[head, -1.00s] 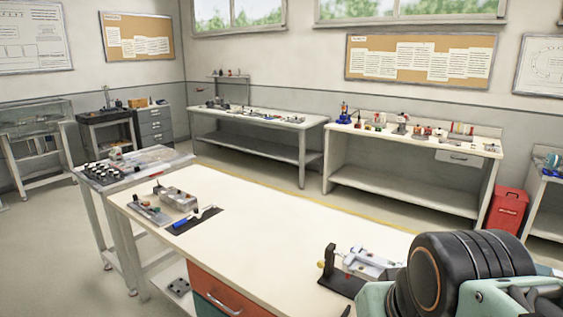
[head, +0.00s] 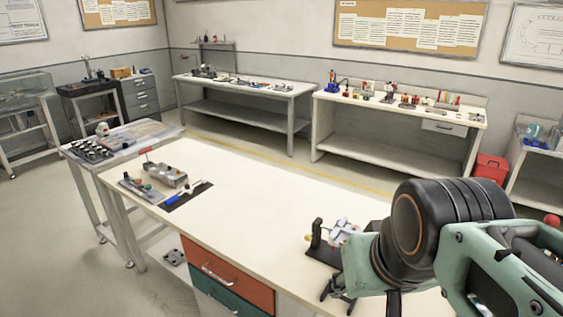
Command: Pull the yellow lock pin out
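The lock fixture stands on the front bench, on a black base (head: 322,252) with a dark upright (head: 317,232) and pale metal parts (head: 343,232). A small yellow spot (head: 308,237) at the left of the upright looks like the lock pin's knob; it is too small to make out well. My gripper (head: 362,298) hangs below my teal and black wrist, in front of and to the right of the fixture. Its dark fingers appear apart from the yellow knob. My arm hides the fixture's right side.
The cream bench top (head: 250,190) is clear between the fixture and a grey device (head: 165,175) at its left end. A blue-handled tool (head: 180,197) lies on a dark mat there. Red and teal drawers (head: 225,272) are below. Other benches line the walls.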

